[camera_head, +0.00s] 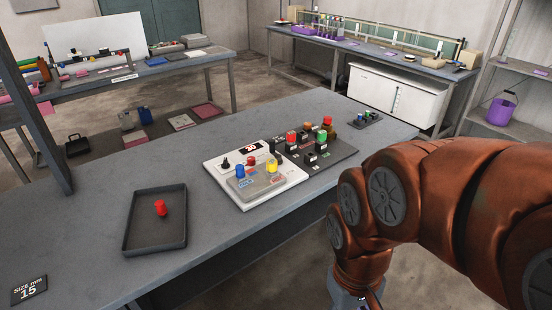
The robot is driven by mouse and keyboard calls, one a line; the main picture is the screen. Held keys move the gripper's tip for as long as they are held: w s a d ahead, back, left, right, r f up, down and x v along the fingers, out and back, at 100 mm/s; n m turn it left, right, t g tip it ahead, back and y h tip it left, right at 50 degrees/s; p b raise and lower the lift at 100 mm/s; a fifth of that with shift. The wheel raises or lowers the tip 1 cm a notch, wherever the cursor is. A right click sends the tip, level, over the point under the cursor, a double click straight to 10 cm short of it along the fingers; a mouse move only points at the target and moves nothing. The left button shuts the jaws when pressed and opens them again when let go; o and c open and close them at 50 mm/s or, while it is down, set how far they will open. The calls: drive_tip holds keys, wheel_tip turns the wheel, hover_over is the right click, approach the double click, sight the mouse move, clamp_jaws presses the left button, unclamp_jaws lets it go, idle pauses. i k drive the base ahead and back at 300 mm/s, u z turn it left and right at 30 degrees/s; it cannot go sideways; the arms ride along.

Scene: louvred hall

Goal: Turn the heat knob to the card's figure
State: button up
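A white panel (214,168) lies on the grey table in the middle of the view. A small black knob (225,163) stands near its left corner; I cannot read its pointer or any scale, nor tell for sure that it is the heat knob. A black plate with a white marking (250,147) is at the panel's back edge, too small to read surely. A dark card (29,290) reading "SIZE mm 15" lies at the table's front left. My arm comes in from the right and bends down past the table's front edge; my gripper is out of the picture.
A grey block with blue and yellow pegs (256,188) sits on the panel. Beside it a dark board (337,152) holds several coloured pieces. A black tray (139,237) with a red piece (160,208) stands left. The table between tray and panel is clear.

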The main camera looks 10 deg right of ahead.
sight(251, 160)
drive_tip(key=z, duration=0.3)
drive_tip(key=i, duration=0.8)
drive_tip(key=u, duration=0.6)
drive_tip(key=k, duration=0.45)
drive_tip(key=z, duration=0.2)
drive_tip(key=i, duration=0.65)
drive_tip(key=u, duration=0.85)
drive_tip(key=i, duration=0.4)
drive_tip(key=u, duration=0.5)
